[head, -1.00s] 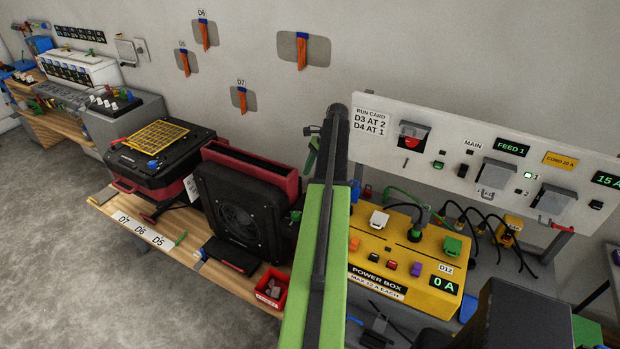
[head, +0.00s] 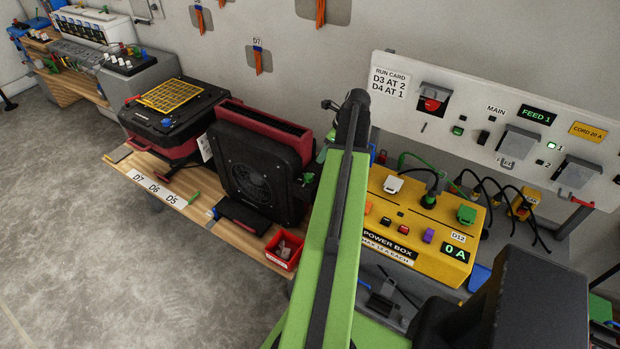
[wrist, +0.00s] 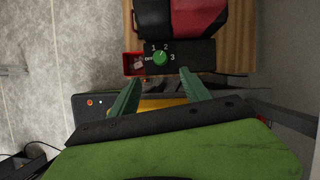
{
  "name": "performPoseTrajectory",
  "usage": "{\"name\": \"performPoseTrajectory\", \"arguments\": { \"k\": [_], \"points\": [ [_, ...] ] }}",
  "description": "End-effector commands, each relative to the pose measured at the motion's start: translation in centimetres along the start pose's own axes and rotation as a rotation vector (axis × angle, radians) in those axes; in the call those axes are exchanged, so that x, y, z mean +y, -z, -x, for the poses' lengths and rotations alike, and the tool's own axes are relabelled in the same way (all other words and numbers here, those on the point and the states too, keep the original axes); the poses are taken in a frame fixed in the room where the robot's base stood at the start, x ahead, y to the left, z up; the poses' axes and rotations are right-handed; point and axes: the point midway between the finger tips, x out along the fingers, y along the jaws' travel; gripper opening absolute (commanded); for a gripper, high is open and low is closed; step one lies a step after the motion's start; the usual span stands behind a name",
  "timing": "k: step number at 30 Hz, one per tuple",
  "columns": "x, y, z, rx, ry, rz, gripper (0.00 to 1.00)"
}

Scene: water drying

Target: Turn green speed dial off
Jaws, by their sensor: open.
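The panel appears to belong to the black and red blower (head: 252,172), which stands on the wooden bench in the head view. My arm rises beside the blower there, and the dial's face is not clear in that view.
A red bin (head: 283,250) sits in front of the blower and shows left of the dial in the wrist view (wrist: 133,64). The yellow power box (head: 400,215) reads 0 A, right of my arm. A wall panel (head: 455,125) stands behind it. Open floor lies left.

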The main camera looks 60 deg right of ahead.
Motion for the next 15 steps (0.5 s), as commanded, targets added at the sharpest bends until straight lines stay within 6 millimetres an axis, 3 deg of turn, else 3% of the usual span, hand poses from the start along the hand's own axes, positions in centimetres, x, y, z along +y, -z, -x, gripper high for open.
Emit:
{"name": "performPoseTrajectory", "arguments": {
  "k": [1, 15],
  "points": [
    [0.0, 0.4, -1.9, 0.000, 0.000, 0.001, 0.55],
    [0.0, 0.4, -12.7, 0.000, -0.001, 0.002, 0.55]
  ]
}}
